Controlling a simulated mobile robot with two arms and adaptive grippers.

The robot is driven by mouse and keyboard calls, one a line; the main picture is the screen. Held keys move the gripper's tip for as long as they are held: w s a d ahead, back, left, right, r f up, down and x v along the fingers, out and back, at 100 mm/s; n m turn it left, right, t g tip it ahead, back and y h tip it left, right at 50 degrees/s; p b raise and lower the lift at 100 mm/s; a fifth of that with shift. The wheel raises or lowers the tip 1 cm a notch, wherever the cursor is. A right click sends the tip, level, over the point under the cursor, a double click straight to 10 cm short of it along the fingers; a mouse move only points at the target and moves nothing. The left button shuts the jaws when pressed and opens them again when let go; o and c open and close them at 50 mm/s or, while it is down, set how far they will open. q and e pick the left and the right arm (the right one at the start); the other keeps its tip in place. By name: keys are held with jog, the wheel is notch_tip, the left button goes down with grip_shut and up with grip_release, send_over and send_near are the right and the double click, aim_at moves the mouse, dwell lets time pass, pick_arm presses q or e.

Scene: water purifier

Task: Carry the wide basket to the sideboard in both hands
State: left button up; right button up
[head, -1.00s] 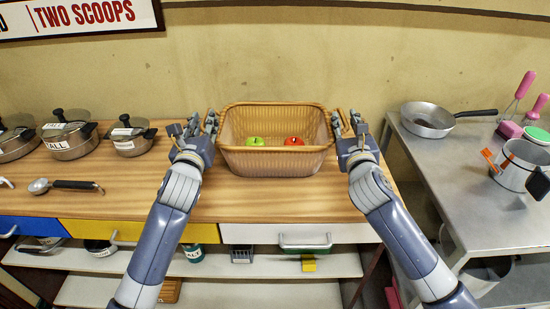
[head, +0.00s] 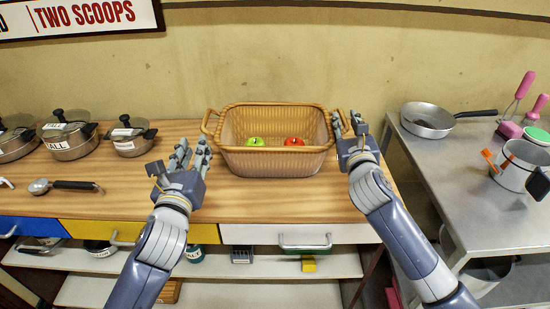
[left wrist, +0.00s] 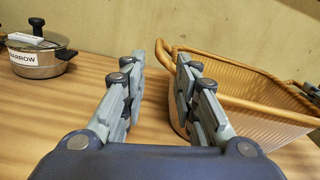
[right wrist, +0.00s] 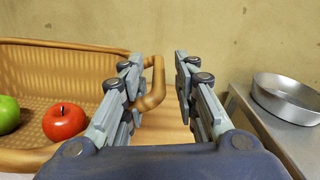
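The wide basket (head: 275,163) is tan and woven, with a looped handle at each end. It stands upright on the wooden sideboard top (head: 280,205) against the wall, holding a green apple (head: 255,142) and a red apple (head: 294,142). My left gripper (head: 190,158) is open and empty, in front and left of the left handle (head: 208,124), apart from it. In the left wrist view the basket (left wrist: 255,108) lies right of the fingers. My right gripper (head: 348,127) is open at the right handle; in the right wrist view the handle (right wrist: 156,85) shows between the fingers, nearer the left one.
Several lidded pots (head: 70,138) and a ladle (head: 65,185) are on the left of the wooden top. A metal table (head: 450,175) at the right holds a frying pan (head: 428,120) and a steel pot (head: 522,167). Bare wood lies in front of the basket.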

jog(key=shift+s, duration=0.2)
pick_arm(q)
jog(key=shift+s, duration=0.45)
pick_arm(e)
jog(key=s, duration=1.1)
jog(key=shift+s, duration=0.3)
